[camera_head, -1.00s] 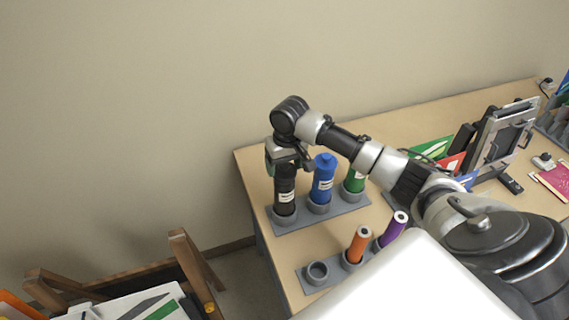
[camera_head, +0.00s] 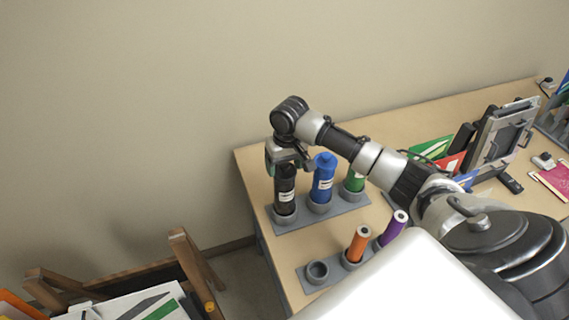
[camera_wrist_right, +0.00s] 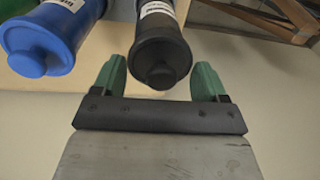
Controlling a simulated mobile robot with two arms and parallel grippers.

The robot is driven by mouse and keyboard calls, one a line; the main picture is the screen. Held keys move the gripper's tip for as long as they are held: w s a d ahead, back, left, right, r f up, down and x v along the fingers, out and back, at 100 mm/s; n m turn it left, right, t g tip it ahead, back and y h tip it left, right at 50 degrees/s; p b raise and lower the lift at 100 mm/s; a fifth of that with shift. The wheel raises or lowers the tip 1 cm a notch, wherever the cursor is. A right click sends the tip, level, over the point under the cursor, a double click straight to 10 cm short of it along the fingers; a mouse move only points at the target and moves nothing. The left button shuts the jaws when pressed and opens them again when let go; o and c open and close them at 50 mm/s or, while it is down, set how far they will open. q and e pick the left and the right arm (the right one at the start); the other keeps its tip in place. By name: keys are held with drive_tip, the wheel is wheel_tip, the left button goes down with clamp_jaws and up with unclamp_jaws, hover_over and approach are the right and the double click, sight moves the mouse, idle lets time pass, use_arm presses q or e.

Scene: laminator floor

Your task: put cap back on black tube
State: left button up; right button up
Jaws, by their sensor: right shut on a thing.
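The black tube (camera_head: 286,190) stands upright in the left socket of the rear grey holder (camera_head: 345,214). My right gripper (camera_head: 286,163) is over its top and hides the upper end in the head view. In the right wrist view, the black cap (camera_wrist_right: 162,62), with a small round knob, sits in line with the black tube (camera_wrist_right: 158,18), at its end. The green fingers of my right gripper (camera_wrist_right: 160,76) stand on either side of the cap and are shut on it. I cannot tell whether the cap is fully seated. My left gripper is not in view.
A capped blue tube (camera_head: 323,180) stands close beside the black one, then a green tube (camera_head: 355,181). A front holder (camera_head: 318,281) has an empty left socket plus an orange tube (camera_head: 358,244) and a purple tube (camera_head: 392,229). A wooden rack (camera_head: 185,262) stands left of the table.

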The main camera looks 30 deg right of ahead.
idle(0.4)
drive_tip(key=o, duration=0.9)
drive_tip(key=shift+r, duration=3.5)
clamp_jaws()
drive_tip(key=shift+f, duration=0.2)
